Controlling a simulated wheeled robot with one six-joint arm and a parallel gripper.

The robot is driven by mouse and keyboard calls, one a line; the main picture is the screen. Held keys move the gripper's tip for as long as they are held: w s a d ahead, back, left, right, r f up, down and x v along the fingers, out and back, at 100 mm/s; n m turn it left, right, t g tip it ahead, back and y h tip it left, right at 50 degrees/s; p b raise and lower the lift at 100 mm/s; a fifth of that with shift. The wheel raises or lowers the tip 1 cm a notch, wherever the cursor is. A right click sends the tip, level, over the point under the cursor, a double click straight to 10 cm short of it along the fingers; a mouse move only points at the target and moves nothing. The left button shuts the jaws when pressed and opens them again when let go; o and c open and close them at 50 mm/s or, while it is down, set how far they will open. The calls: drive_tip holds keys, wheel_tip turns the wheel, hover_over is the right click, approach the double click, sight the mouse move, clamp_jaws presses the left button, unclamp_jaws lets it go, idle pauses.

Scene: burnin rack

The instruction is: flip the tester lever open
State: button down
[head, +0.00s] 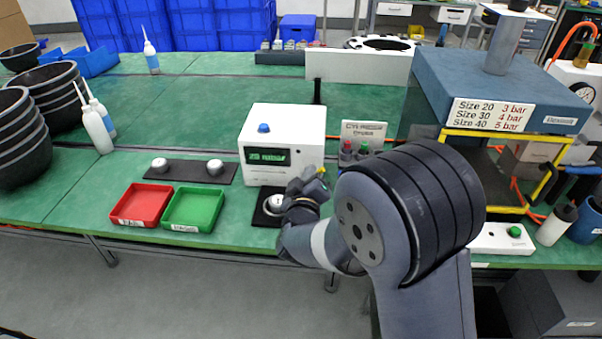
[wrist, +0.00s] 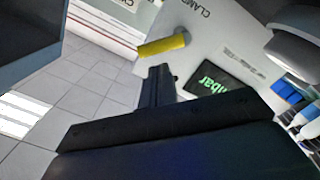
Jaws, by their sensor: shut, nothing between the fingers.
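The tester is a white box (head: 283,125) with a blue button on top and a lit green display, standing on the green bench in the head view. My gripper (head: 307,185) is at the tester's front right corner. In the wrist view my gripper (wrist: 158,72) is shut and empty, its tips close to the lever; contact is unclear.
A black pad with a white round part (head: 273,204) lies in front of the tester, partly behind my gripper. A red tray (head: 142,204) and a green tray (head: 194,209) stand to the left. A blue-topped press (head: 500,90) is farther right.

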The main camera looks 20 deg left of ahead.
drive_tip(key=shift+d+f, duration=0.2)
drive_tip(key=shift+w+d+f+m+b, duration=0.1)
drive_tip(key=shift+d+m+b, duration=0.15)
drive_tip(key=shift+m+b, duration=0.55)
drive_tip(key=shift+f+b, duration=0.1)
drive_tip(key=shift+b, duration=0.25)
drive_tip(key=m+b, duration=0.2)
drive_tip(key=d+f+m+b, duration=0.1)
drive_tip(key=m+b, duration=0.2)
drive_tip(key=d+m+b, duration=0.1)
drive_tip(key=m+b, duration=0.1)
drive_tip(key=b, duration=0.1)
drive_tip(key=shift+w+f+y, duration=0.25)
drive_tip(key=shift+f+y, duration=0.05)
drive_tip(key=shift+y, duration=0.1)
drive_tip(key=shift+m, duration=0.3)
drive_tip(key=shift+d+r, duration=0.1)
